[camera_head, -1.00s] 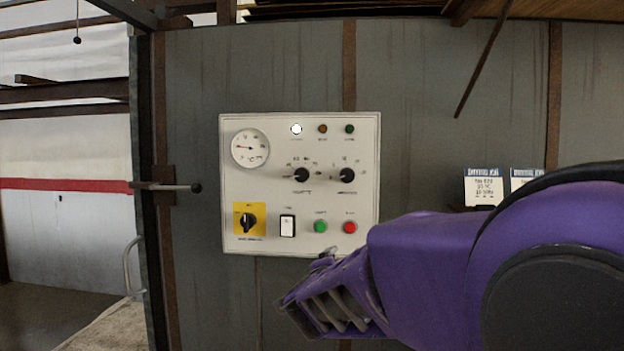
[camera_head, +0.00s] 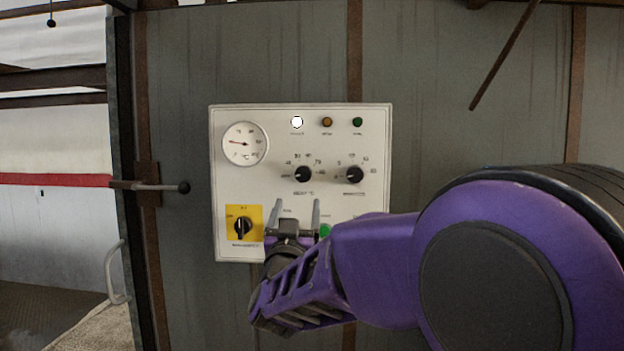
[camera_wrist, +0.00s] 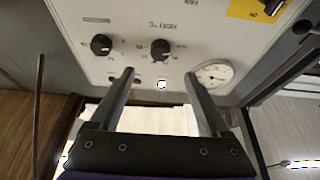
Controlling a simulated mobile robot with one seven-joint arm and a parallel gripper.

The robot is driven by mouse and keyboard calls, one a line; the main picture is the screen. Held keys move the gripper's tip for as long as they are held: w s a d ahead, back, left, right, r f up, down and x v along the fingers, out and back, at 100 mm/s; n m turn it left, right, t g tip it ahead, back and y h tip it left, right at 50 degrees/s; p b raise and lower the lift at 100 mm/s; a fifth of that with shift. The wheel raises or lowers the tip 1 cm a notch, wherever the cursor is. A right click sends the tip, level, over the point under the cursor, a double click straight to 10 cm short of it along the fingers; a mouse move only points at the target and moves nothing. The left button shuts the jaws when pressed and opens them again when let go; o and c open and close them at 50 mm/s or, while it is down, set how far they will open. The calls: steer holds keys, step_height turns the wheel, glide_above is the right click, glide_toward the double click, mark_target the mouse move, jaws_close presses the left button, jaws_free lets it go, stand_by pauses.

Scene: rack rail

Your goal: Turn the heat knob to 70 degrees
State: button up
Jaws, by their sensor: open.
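The heat knob (camera_head: 303,174) is a round black knob with a pale pointer mark, on the white control panel (camera_head: 225,185). Its mark appears to point left, toward the low end of the printed scale. In the wrist view the heat knob (camera_wrist: 160,48) appears upside down, beyond the fingertips and roughly between them. My gripper (camera_head: 297,203) is open and empty, fingers pointing up, just below the heat knob in the head view. In the wrist view my gripper (camera_wrist: 160,75) has both fingers apart, touching no knob. The exact depth gap to the panel is unclear.
A second black knob (camera_head: 354,174) sits right of the heat knob. A round gauge (camera_head: 245,144), several lamps and a yellow-backed rotary switch (camera_head: 243,228) share the panel. My arm hides the panel's lower right; the green button (camera_head: 325,230) partly shows. A lever (camera_head: 160,187) sticks out at left.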

mark_target(303, 178)
steer(key=p+x, duration=0.1)
steer(key=x, duration=1)
steer(key=shift+f, duration=0.1)
jaws_close()
